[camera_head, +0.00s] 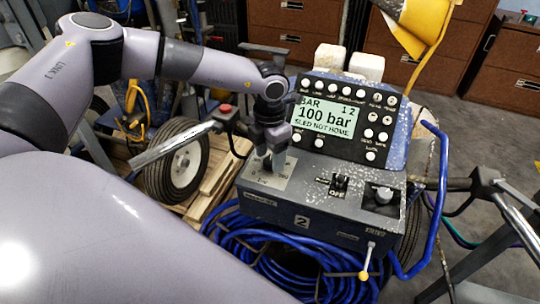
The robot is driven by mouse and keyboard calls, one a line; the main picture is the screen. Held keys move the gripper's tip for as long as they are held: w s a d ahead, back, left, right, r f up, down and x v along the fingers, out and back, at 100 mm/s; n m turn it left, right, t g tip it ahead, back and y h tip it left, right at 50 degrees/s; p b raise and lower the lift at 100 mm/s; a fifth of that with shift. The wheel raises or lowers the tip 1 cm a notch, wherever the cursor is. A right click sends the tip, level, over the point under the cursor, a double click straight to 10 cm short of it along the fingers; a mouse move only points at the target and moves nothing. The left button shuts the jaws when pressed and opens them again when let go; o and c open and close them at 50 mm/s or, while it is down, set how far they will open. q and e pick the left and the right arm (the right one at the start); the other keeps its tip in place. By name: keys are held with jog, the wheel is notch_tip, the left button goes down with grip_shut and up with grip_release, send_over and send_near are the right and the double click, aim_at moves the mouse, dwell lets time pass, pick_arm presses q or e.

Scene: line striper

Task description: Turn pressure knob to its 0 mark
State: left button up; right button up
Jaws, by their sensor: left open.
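The control box (310,210) has a light metal dial plate (258,184) with small printed marks at its left end. My left gripper (268,163) points down over this plate. Its fingers are apart, and they hide the middle of the plate. A knob there is not clearly visible, so I cannot tell its setting or whether the fingers touch it. The display (325,115) reads 100 bar and "SLED NOT HOME". My right gripper is not in view.
The button panel (345,120) rises behind. Blue hose (265,245) coils below, a blue bent bar (437,200) stands right, and a wheel (185,165) is left.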

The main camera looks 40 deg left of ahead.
pick_arm(q)
jog(key=shift+f, duration=0.35)
jog(key=c, duration=1)
jog(key=shift+c, duration=0.2)
